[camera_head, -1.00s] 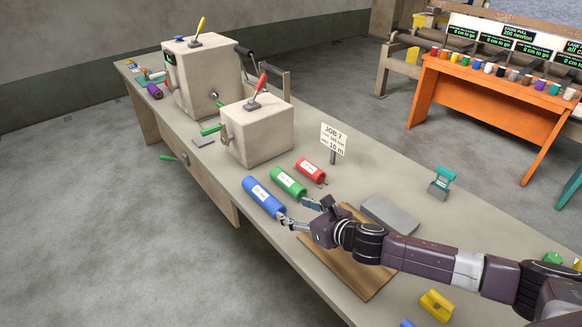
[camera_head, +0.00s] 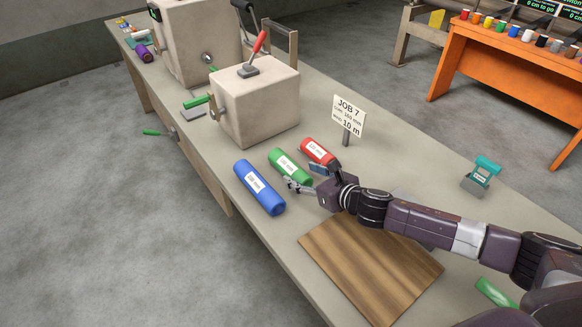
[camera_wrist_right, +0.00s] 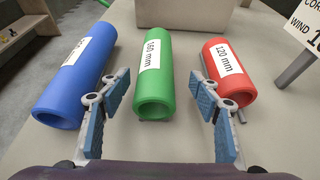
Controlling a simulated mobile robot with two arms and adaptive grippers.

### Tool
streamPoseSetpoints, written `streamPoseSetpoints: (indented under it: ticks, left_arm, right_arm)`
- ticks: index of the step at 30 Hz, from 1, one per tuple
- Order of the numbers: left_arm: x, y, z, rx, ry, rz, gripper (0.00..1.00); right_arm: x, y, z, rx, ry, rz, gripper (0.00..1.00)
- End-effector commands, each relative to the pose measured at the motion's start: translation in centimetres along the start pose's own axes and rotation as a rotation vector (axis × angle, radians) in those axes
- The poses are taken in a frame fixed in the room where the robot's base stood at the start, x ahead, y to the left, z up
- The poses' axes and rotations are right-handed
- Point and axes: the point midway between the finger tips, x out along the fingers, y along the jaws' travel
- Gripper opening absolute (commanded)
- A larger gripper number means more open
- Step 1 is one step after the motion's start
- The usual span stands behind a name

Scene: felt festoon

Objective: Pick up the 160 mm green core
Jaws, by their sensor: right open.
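The green core (camera_head: 290,165), a hollow tube labelled 160 mm, lies on the bench between a blue core (camera_head: 259,188) and a red core (camera_head: 318,152). In the right wrist view the green core (camera_wrist_right: 157,90) has its open end facing me, ahead of and between the fingers. My right gripper (camera_head: 307,178) is open at the near end of the green core; in the right wrist view its blue-padded fingers (camera_wrist_right: 157,118) stand apart, one to each side of that end. No grip on the core shows. My left gripper is not in view.
A white box with a red lever (camera_head: 255,105) stands behind the cores. The JOB 7 sign (camera_head: 348,117) is to the right. A wooden board (camera_head: 370,265) lies in front, with a teal device (camera_head: 481,176) farther right. In the right wrist view the red core (camera_wrist_right: 228,75) is close to the right finger.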

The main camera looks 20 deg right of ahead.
Motion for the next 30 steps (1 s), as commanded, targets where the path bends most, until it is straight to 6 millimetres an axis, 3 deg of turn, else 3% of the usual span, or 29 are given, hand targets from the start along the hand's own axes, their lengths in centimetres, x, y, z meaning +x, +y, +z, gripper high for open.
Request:
streamPoseSetpoints:
  ticks: [8, 18, 28, 30]
  left_arm:
    - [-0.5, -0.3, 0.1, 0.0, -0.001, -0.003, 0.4]
    - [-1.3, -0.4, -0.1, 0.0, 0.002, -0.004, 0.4]
    - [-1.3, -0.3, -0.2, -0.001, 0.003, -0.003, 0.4]
    - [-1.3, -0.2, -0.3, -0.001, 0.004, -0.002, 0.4]
  right_arm:
    - [2.0, 0.2, 0.2, 0.003, -0.001, 0.002, 0.57]
    - [6.0, 0.3, 0.1, 0.003, -0.001, 0.002, 0.57]
    - [6.6, 0.2, -0.1, 0.0, 0.0, 0.003, 0.57]
    - [6.6, 0.2, -0.1, 0.0, 0.0, 0.002, 0.52]
